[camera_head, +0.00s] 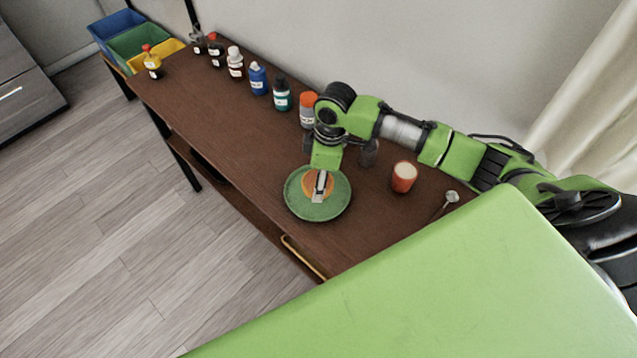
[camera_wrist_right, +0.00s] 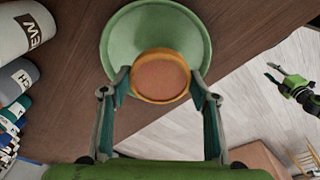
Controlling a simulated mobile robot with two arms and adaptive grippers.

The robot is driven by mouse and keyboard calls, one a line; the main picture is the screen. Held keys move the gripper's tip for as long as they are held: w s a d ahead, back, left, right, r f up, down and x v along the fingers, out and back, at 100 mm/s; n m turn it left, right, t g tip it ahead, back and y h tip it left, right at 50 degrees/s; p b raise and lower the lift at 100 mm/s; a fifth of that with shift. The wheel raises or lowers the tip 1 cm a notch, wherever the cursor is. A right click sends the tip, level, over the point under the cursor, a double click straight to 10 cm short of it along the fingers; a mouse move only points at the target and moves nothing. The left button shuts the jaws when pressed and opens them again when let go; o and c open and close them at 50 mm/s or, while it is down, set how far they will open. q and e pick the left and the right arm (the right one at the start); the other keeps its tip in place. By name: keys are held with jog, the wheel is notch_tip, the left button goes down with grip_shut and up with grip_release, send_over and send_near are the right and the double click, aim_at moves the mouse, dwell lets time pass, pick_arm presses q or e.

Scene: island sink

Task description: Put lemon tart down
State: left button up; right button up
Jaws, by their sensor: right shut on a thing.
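The lemon tart (camera_wrist_right: 161,76) is a round orange-brown disc with a raised rim. My right gripper (camera_wrist_right: 160,79) is shut on it, one finger at each side. In the head view the tart (camera_head: 312,184) shows partly behind the gripper (camera_head: 319,190), over the green plate (camera_head: 302,209). In the wrist view the tart overlaps the near part of the plate (camera_wrist_right: 125,45); I cannot tell whether it touches it. At the right of the wrist view is what looks like my left gripper (camera_wrist_right: 273,73), away from the table over the floor; its opening is unclear.
The plate stands on a brown table (camera_head: 215,115) near its front edge. A red-and-white cup (camera_head: 404,177) and a small metal utensil (camera_head: 447,201) are to the right. Several bottles line the back, including one with an orange cap (camera_head: 308,112). Coloured bins (camera_head: 137,41) stand far left.

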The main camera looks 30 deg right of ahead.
jog(key=shift+w+f, duration=0.35)
jog(key=shift+f, duration=0.05)
jog(key=shift+d+f, duration=0.1)
jog(key=shift+f, duration=1.55)
jog(key=o, duration=1.1)
jog(key=shift+f, duration=0.15)
jog(key=r, duration=0.8)
jog(key=d+r+b, duration=0.1)
jog(key=r, duration=0.3)
jog(key=shift+s+d+r, duration=0.1)
jog(key=shift+s+r, duration=0.05)
jog(key=shift+s, duration=0.2)
